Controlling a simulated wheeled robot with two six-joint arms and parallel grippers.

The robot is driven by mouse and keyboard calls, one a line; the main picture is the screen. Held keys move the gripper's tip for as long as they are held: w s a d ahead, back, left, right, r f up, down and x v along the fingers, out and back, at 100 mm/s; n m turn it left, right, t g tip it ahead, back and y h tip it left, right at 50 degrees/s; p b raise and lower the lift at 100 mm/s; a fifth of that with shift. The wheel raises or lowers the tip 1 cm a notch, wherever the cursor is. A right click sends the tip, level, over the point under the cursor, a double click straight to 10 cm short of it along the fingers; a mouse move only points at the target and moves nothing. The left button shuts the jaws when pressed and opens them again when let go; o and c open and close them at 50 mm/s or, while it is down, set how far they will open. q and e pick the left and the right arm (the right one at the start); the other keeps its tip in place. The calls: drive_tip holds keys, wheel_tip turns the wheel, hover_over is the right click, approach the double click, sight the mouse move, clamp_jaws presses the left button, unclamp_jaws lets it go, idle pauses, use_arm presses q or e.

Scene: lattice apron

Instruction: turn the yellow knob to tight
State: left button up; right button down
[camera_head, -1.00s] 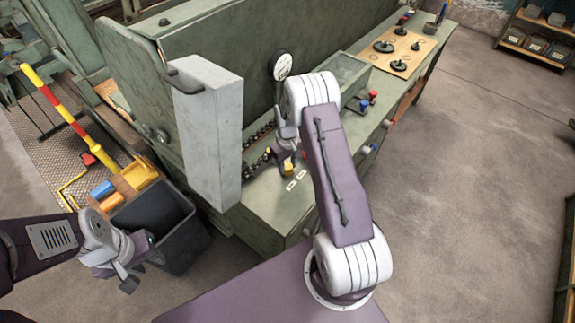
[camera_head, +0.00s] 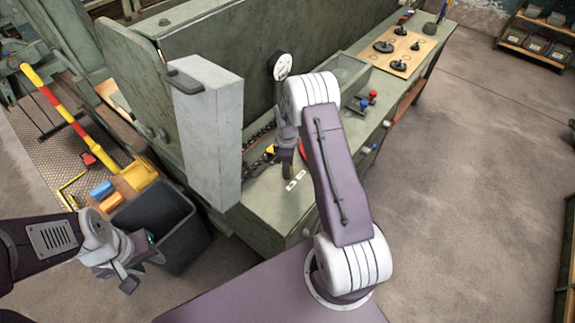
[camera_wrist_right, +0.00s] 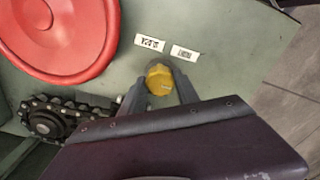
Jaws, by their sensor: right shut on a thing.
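The yellow knob (camera_wrist_right: 160,78) shows in the right wrist view, low on the green bench surface, between the two fingers of my right gripper (camera_wrist_right: 158,93). The gripper is shut on it. Two small white labels, one (camera_wrist_right: 150,42) and another (camera_wrist_right: 184,53), lie just beyond the knob; their print is too blurred to read. In the head view my right gripper (camera_head: 285,168) points down at the bench and hides the knob, with the labels (camera_head: 294,180) beside it. My left gripper (camera_head: 133,277) hangs at lower left, away from the bench; its jaw state is unclear.
A red round part (camera_wrist_right: 65,35) and a black chain on a sprocket (camera_wrist_right: 48,118) are close to the knob. A tall grey box (camera_head: 207,135) stands left of my right gripper. A dark bin (camera_head: 165,225) is near my left gripper.

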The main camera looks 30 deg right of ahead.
drive_tip(key=shift+w+r+n, duration=0.1)
drive_tip(key=shift+n, duration=0.3)
drive_tip(key=c, duration=0.9)
unclamp_jaws()
wheel_tip(320, 180, up, 9)
drive_tip(key=shift+b, duration=0.45)
